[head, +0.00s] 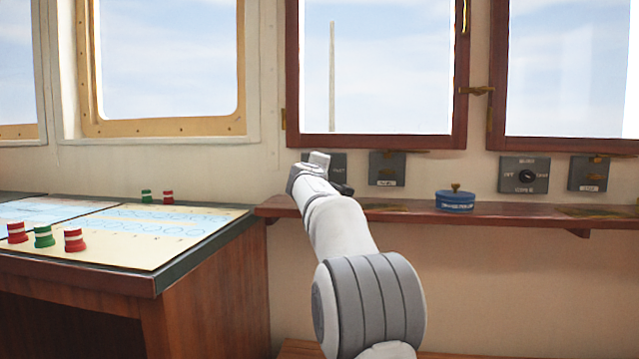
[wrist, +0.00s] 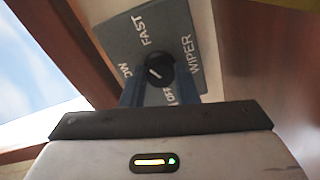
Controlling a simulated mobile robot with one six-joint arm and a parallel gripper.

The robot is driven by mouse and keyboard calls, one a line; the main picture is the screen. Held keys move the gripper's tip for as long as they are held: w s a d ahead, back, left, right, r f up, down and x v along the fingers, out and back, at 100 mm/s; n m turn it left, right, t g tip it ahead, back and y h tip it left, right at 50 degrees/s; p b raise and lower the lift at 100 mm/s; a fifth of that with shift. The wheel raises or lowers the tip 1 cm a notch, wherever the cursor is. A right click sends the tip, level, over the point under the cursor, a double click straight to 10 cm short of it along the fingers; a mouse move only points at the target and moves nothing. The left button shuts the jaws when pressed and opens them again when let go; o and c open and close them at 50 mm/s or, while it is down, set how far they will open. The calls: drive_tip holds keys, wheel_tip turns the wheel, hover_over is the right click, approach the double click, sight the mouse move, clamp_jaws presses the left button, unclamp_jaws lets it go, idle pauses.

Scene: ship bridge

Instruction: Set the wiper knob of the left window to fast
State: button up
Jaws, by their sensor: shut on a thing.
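The grey wiper panel (wrist: 122,38) fills the upper middle of the wrist view, turned sideways, with the labels FAST, OFF and WIPER and a partly hidden one ending in "OW". Its round black knob (wrist: 158,67) has a short white mark that seems to lie toward the "OW" side. My gripper (wrist: 158,88) is shut on the knob, one blue finger on each side. In the head view the panel (head: 339,160) sits under the left brown-framed window (head: 292,70), mostly hidden by my arm and gripper. The knob's grip is not clear there.
A wooden shelf (head: 400,211) runs under the panels and bears a blue round object (head: 455,201). Another knob panel (head: 523,175) is under the right window. A chart table (head: 150,235) with red and green pieces stands at left.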

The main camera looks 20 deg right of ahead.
drive_tip(key=shift+o, duration=0.2)
drive_tip(key=shift+a+r+m+b, duration=0.1)
drive_tip(key=shift+r+m+b, duration=0.1)
drive_tip(key=shift+m+b, duration=0.5)
drive_tip(key=shift+m, duration=0.3)
drive_tip(key=o, duration=1)
drive_tip(key=shift+w+f, duration=0.1)
drive_tip(key=shift+f, duration=0.05)
drive_tip(key=shift+c, duration=0.2)
drive_tip(key=shift+v, duration=3.9)
drive_tip(key=shift+p, duration=0.4)
